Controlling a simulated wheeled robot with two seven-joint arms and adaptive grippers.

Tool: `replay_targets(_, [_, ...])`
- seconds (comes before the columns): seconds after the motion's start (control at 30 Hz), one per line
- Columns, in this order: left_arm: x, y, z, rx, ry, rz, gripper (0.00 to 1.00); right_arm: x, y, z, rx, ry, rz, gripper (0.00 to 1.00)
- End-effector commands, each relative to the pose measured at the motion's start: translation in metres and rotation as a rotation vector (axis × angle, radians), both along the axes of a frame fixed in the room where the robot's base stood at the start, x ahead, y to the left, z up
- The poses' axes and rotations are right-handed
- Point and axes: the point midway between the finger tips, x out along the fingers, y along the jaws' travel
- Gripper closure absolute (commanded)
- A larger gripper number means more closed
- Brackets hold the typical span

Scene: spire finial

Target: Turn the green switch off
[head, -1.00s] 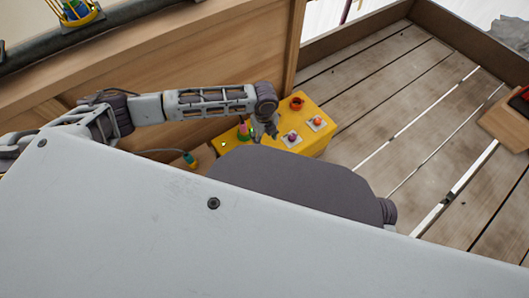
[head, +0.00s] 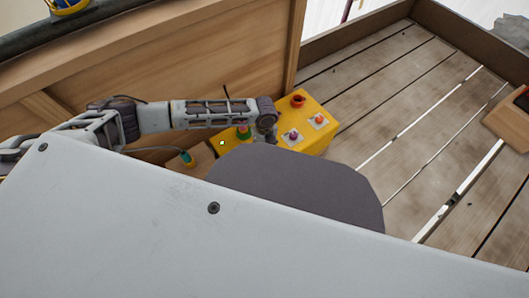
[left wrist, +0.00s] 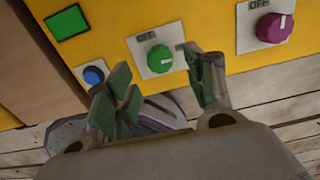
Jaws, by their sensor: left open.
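The green switch (left wrist: 160,58) is a round knob on a white plate on the yellow control box (head: 313,142). A small label, seemingly "OFF", sits above it in the left wrist view; its pointer direction is hard to make out. My left gripper (left wrist: 160,86) is open, with green-padded fingertips on either side and slightly short of the knob. I see no clear contact. In the head view my left wrist hangs at the box's near side, and the fingers are mostly hidden. My right gripper is not in view.
A purple knob (left wrist: 275,27) is right of the green one. A blue button (left wrist: 93,75) and a green rectangle (left wrist: 67,22) are left. A red button (head: 297,101) and an orange knob (head: 318,120) are on the box. A wooden panel (head: 200,75) stands behind.

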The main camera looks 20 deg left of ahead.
Motion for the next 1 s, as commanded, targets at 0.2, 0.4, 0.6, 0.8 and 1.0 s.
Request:
replay_targets(0.2, [-0.001, 0.0, -0.023, 0.001, 0.002, 0.0, 0.46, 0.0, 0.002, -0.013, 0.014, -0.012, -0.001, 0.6])
replay_targets(0.4, [0.0, 0.0, -0.038, -0.001, 0.001, 0.0, 0.46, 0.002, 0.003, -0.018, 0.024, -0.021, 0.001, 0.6])
replay_targets(0.6, [0.0, 0.0, -0.044, 0.001, 0.001, -0.001, 0.46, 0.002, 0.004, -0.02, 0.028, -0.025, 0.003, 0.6])
replay_targets(0.8, [0.0, 0.0, -0.045, 0.001, 0.001, -0.001, 0.46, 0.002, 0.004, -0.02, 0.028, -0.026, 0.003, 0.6])
replay_targets(1.0, [0.0, 0.0, -0.045, 0.001, 0.001, -0.001, 0.55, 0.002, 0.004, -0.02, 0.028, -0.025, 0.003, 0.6])
